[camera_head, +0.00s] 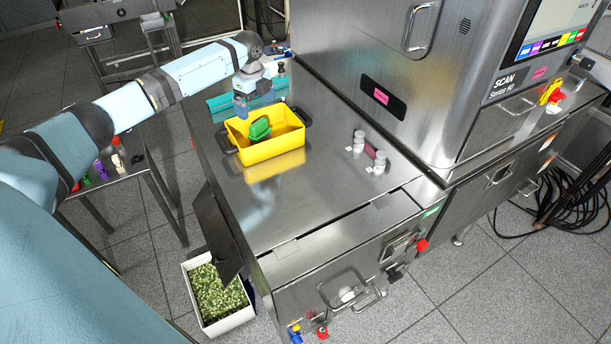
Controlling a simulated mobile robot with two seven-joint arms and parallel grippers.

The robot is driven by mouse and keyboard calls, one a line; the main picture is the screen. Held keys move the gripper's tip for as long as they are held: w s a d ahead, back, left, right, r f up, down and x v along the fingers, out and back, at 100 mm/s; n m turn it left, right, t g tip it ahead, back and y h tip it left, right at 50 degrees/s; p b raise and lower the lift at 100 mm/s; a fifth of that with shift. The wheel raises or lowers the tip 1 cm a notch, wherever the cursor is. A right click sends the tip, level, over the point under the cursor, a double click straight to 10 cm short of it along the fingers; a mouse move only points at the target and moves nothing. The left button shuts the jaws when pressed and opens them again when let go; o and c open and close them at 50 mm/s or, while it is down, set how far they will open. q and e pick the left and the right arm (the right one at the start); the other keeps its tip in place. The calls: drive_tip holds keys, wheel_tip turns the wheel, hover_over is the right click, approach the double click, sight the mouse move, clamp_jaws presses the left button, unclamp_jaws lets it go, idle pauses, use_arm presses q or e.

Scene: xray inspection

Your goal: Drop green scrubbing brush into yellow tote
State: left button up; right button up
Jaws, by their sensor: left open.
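The yellow tote (272,154) with dark handles stands on the steel counter of the machine. A green object that looks like the scrubbing brush (260,129) is in the left half of the tote, its top showing above the near wall. My left gripper (241,106) is above the tote's back left edge, pointing down. It is open, with nothing seen between its fingers, and is apart from the brush, up and to its left. My right gripper is not in view.
A teal roll-like object (222,101) lies behind the tote. Small jars (359,139) stand to its right. The inspection machine (385,60) rises at the back right. The counter in front of the tote (300,205) is clear. A white bin (216,296) sits on the floor.

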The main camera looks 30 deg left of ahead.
use_arm(q)
wheel_tip(320, 180, up, 9)
drive_tip(key=shift+b, duration=0.35)
